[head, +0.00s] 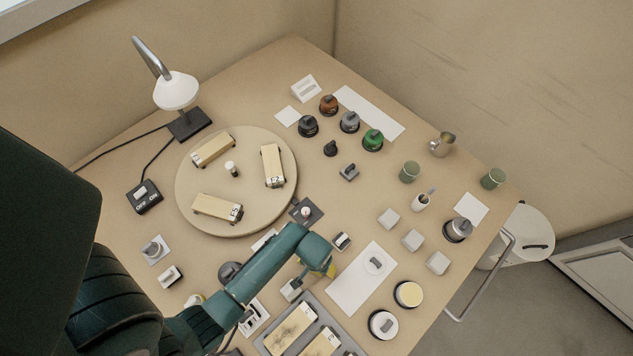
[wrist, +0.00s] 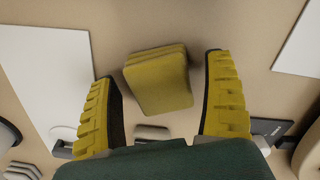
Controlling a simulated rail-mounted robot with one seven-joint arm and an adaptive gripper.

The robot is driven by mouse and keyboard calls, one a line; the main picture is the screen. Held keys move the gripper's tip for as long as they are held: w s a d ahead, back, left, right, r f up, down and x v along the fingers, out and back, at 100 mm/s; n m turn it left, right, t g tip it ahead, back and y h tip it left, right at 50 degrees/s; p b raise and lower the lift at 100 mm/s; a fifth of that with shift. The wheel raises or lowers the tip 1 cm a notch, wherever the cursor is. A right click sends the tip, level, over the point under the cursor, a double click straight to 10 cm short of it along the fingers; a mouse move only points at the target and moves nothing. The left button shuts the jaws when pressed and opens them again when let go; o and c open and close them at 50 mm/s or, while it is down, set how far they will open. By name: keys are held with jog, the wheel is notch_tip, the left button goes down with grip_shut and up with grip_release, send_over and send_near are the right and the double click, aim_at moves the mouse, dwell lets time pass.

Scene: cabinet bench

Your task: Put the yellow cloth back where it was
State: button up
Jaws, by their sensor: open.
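The yellow cloth (wrist: 158,82) shows in the wrist view as a small folded pad with stacked layers, on or just above the tan bench top. My gripper (wrist: 164,75) is open, with one yellow ribbed finger on each side of the cloth. Gaps show between the cloth and both fingers, so it is not gripped. In the head view my gripper (head: 318,270) is low over the front middle of the bench, left of a white sheet (head: 345,296). My arm covers much of that spot, and I cannot clearly tell the cloth from the yellow fingers there.
A grey tray (head: 337,320) with cream blocks lies in front of my gripper. A round board (head: 240,224) with several cream blocks is at the left. Small grey blocks (head: 412,240) and round containers (head: 408,294) stand at the right. A lamp (head: 176,92) stands behind.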

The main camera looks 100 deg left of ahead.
notch_tip(320, 180, up, 12)
jog(key=p, duration=0.3)
jog(key=shift+r, duration=0.1)
jog(key=w+a+r+m+t+y, duration=0.2)
jog(key=w+r+m+t+y, duration=0.1)
jog(key=w+r, duration=0.75)
jog(key=w+a+r+m+t+y, duration=0.2)
jog(key=w+r+m+t, duration=0.15)
jog(key=w+r, duration=0.75)
jog(key=w+d+r+m+t, duration=0.25)
jog(key=w+d+r, duration=0.2)
jog(key=r, duration=0.25)
jog(key=w+d+r+m+t, duration=0.1)
jog(key=w+d+r+t, duration=0.3)
jog(key=r, duration=0.3)
jog(key=s+d+r+m+t+h, duration=0.1)
jog(key=d+r+m+t+h, duration=0.1)
jog(key=d+r, duration=0.8)
jog(key=s+d+r+m+t+h, duration=0.1)
jog(key=d+r+m+t+h, duration=0.2)
jog(key=d+r+t, duration=0.4)
jog(key=d+r, duration=0.3)
jog(key=r, duration=0.6)
jog(key=shift+s+r+m, duration=0.2)
jog(key=shift+s+m, duration=0.15)
jog(key=shift+m, duration=0.05)
